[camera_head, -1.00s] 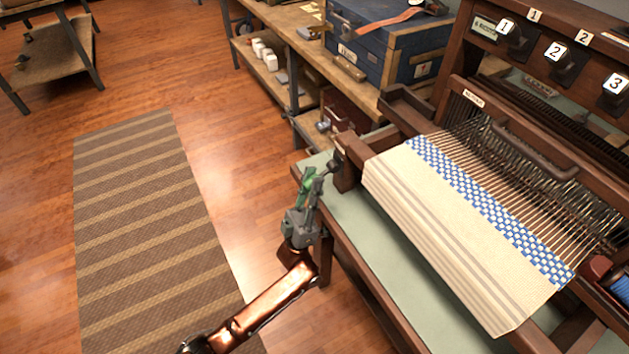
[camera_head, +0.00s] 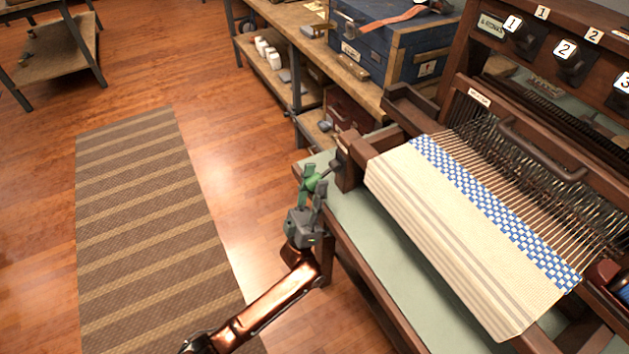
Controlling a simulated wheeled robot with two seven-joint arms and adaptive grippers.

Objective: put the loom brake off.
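The wooden loom (camera_head: 480,88) fills the right side of the head view, with cream and blue-checked cloth (camera_head: 465,225) on it. At its near left corner a small grey lever-like part with a green piece (camera_head: 313,181) sticks out; I take this to be the brake lever, but no label is readable there. My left gripper (camera_head: 312,190) is at this green piece, with its fingers apart on either side of it. Whether the fingers press on it is too small to tell. My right gripper is out of view.
The loom's pale green lower board (camera_head: 350,215) and wooden frame lie close to the right of my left arm. Numbered knobs (camera_head: 570,62) sit on the upper beam. A workbench with a blue chest (camera_head: 385,45) stands behind. Open floor and a striped rug (camera_head: 150,220) lie left.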

